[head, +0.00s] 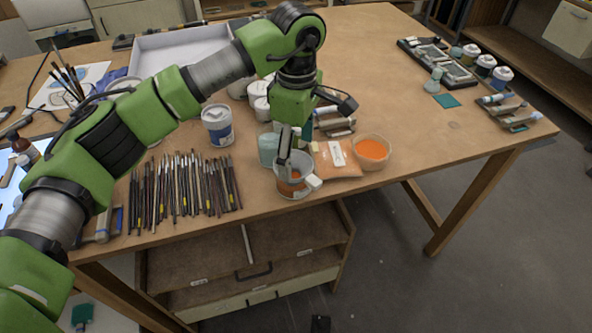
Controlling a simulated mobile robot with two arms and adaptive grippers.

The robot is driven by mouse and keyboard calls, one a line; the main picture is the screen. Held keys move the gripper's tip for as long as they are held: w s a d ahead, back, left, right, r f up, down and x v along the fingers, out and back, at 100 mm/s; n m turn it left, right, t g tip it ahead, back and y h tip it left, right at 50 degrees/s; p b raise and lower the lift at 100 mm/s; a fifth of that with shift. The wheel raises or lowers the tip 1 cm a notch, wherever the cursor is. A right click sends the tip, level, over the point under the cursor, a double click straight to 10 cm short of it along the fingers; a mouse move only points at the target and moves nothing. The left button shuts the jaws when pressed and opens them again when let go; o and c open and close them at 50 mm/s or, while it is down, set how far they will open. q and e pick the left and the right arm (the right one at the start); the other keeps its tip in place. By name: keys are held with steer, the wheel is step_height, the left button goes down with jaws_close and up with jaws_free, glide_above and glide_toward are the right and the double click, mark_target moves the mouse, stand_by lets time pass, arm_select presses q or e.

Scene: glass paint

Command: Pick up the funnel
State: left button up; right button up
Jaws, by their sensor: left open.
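My left gripper (291,163) comes down over the near edge of the table, with its jaws open. It is right at a pale, round, wide-mouthed vessel (294,190) with orange inside. A small white block shows at the vessel's right rim; I cannot tell whether it is part of the vessel or of my gripper. This vessel may be the funnel, but its lower shape is not clear and my gripper covers part of it. I cannot tell whether the fingers touch it. My right gripper is not in view.
An orange packet (336,171) and a bowl of orange powder (371,150) stand just right. A blue-green jar (267,148) is close behind on the left. Many brushes (180,188) lie left, near a labelled white tub (217,125). The table's right middle (420,145) is clear.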

mark_target(298, 176)
arm_select(q)
steer(key=shift+f+p, duration=0.3)
steer(key=shift+f, duration=1.05)
steer(key=c, duration=1.2)
